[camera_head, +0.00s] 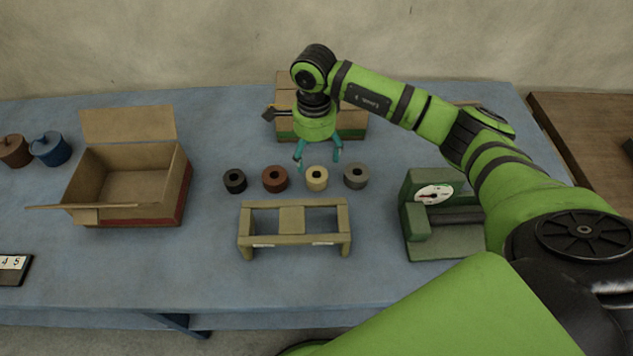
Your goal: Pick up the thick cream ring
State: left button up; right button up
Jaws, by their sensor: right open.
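The thick cream ring (316,179) stands on the blue table, third from the left in a row of rings. In the row are a black ring (235,181), a brown ring (275,179) and a grey ring (356,176). My right gripper (318,160) is open and points down, with its teal fingertips spread just above and behind the cream ring. Nothing shows between its fingers. From this view I cannot tell its exact height above the ring. My left gripper is not in view.
A wooden stand (292,220) is in front of the rings. An open cardboard box (125,212) stands at left, a green scale (445,240) at right. A closed carton (352,125) is behind my gripper.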

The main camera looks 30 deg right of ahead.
aim_at(317, 175)
jog(key=shift+s+a+f+b, duration=0.1)
jog(key=shift+f+b, duration=0.25)
jog(key=shift+f, duration=0.95)
jog(key=f+p, duration=0.2)
jog(key=f, duration=0.1)
jog(key=f+p, duration=0.1)
jog(key=f, duration=0.1)
jog(key=shift+d, duration=0.3)
jog(key=shift+f, duration=0.6)
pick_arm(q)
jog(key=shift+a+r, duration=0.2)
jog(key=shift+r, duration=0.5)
pick_arm(e)
jog(key=c, duration=1.3)
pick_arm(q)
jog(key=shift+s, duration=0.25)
